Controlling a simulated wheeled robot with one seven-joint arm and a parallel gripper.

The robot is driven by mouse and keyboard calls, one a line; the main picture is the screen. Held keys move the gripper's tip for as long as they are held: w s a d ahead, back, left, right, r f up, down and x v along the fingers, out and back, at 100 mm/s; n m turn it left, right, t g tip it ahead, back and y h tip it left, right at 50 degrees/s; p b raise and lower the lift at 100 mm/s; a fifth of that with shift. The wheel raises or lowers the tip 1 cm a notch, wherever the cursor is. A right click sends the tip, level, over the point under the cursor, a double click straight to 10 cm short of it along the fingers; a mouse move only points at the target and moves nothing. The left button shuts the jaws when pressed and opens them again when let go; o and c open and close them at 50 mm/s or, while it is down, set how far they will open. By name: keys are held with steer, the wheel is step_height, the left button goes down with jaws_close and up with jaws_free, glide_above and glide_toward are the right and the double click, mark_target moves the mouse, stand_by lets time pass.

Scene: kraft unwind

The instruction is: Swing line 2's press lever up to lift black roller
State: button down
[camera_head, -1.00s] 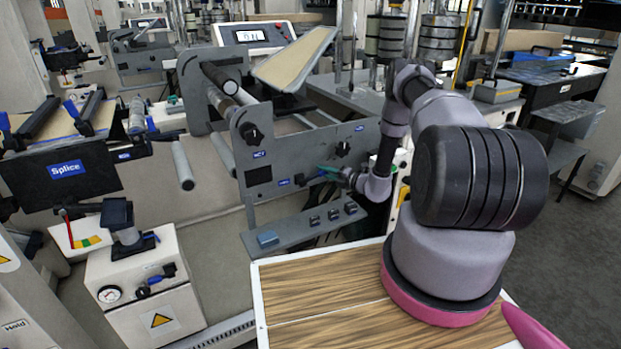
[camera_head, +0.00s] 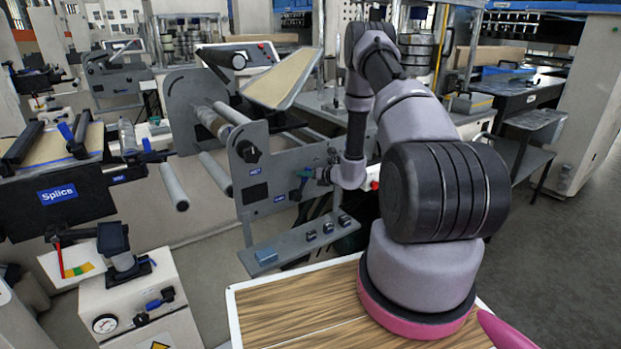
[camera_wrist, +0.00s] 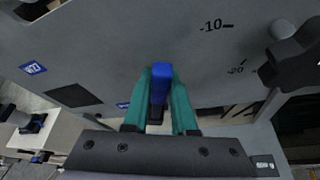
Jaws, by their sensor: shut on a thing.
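In the wrist view, my teal gripper fingers (camera_wrist: 160,100) are closed around the blue-ended press lever (camera_wrist: 160,72), against the grey side plate. In the head view, my gripper (camera_head: 303,184) is at the front of line 2's plate, left of my forearm; the lever itself is too small to tell there. The lever's pivot is hidden.
A black knob (camera_head: 249,151) is on the plate's left part. Another knob (camera_wrist: 292,58) with a printed scale is right of the lever in the wrist view. A shelf with small blocks (camera_head: 300,240) juts out below. The splice table (camera_head: 60,195) stands left.

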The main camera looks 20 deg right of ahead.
mark_target(294, 175)
steer(key=shift+s+a+r+n+h, duration=0.25)
steer(key=shift+a+n+h, duration=0.15)
steer(key=shift+a+n, duration=0.3)
steer(key=shift+s+a+r+n+h, duration=0.1)
steer(key=shift+s+a+n+h, duration=0.1)
steer(key=shift+a+n+h, duration=0.45)
steer(key=shift+a+y, duration=0.2)
steer(key=shift+y, duration=0.05)
steer(key=c, duration=0.7)
jaws_free()
steer(key=v, duration=1)
steer(key=shift+s, duration=0.4)
